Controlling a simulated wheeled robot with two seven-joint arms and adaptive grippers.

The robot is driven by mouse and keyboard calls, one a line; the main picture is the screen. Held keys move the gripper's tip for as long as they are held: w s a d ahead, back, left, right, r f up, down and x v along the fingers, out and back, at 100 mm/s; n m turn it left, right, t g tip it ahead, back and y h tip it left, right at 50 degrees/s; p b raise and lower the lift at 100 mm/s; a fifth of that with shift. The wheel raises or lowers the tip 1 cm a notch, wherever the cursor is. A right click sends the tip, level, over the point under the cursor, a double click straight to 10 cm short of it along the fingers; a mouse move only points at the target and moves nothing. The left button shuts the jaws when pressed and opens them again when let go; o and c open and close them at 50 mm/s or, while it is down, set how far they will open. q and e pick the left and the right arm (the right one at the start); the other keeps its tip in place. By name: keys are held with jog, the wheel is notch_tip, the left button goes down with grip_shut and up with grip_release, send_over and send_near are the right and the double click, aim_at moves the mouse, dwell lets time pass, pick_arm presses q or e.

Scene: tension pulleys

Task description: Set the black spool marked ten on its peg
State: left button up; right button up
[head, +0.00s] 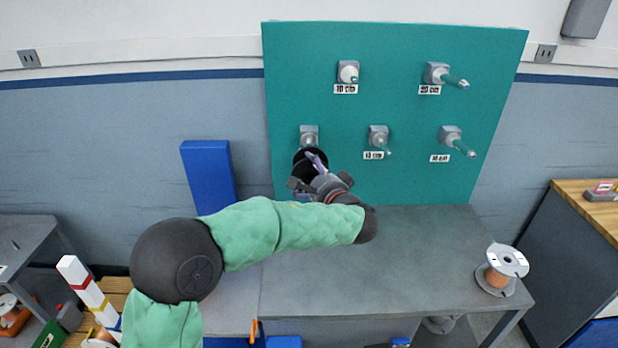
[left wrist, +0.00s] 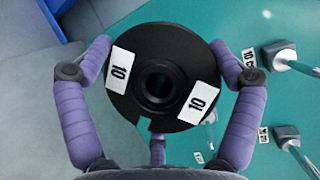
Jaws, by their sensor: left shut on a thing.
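My left gripper (head: 312,176) is shut on the black spool (head: 303,166), held close to the teal pegboard (head: 400,110) by the lower-left peg (head: 309,134). In the left wrist view, purple fingers of the gripper (left wrist: 160,48) clasp the spool (left wrist: 125,105), whose face has two white labels reading 10 and a centre hole. Whether a peg passes through the hole cannot be told. The upper-left peg (head: 348,74), labelled 10 cm, is bare and stands above the spool. The lower-left peg's label is hidden. My right gripper is not in view.
Other bare pegs are at the upper right (head: 440,75), lower middle (head: 379,139) and lower right (head: 454,139). A white spool with copper-coloured winding (head: 500,268) stands on the grey table's right (head: 400,265). A blue panel (head: 208,175) stands left of the board. The table's middle is clear.

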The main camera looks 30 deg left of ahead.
pick_arm(q)
jog(key=shift+w+a+f+p, duration=0.15)
jog(key=shift+w+a+p, duration=0.2)
jog(key=shift+w+a, duration=0.35)
jog(key=shift+w+a+f+p, duration=0.1)
jog(key=shift+w+a+p, duration=0.25)
jog(key=shift+w, duration=0.6)
jog(key=shift+w+a+f+p, duration=0.15)
jog(key=shift+w+a+p, duration=0.15)
jog(key=shift+w+a, duration=0.4)
jog(key=shift+w+d, duration=0.15)
jog(key=shift+w+b, duration=0.1)
jog(key=shift+b, duration=1.3)
jog(key=shift+w+a+f, duration=0.1)
jog(key=shift+w+a, duration=0.1)
jog(key=shift+w+a+f+b, duration=0.15)
jog(key=shift+w+a+b, duration=0.35)
jog(key=shift+w, duration=0.45)
jog(key=shift+w+a, duration=0.15)
jog(key=shift+g+b, duration=0.3)
jog(key=shift+b, duration=0.1)
dwell(0.3)
jog(key=shift+w+a, duration=0.1)
jog(key=shift+w, duration=0.05)
dwell(0.4)
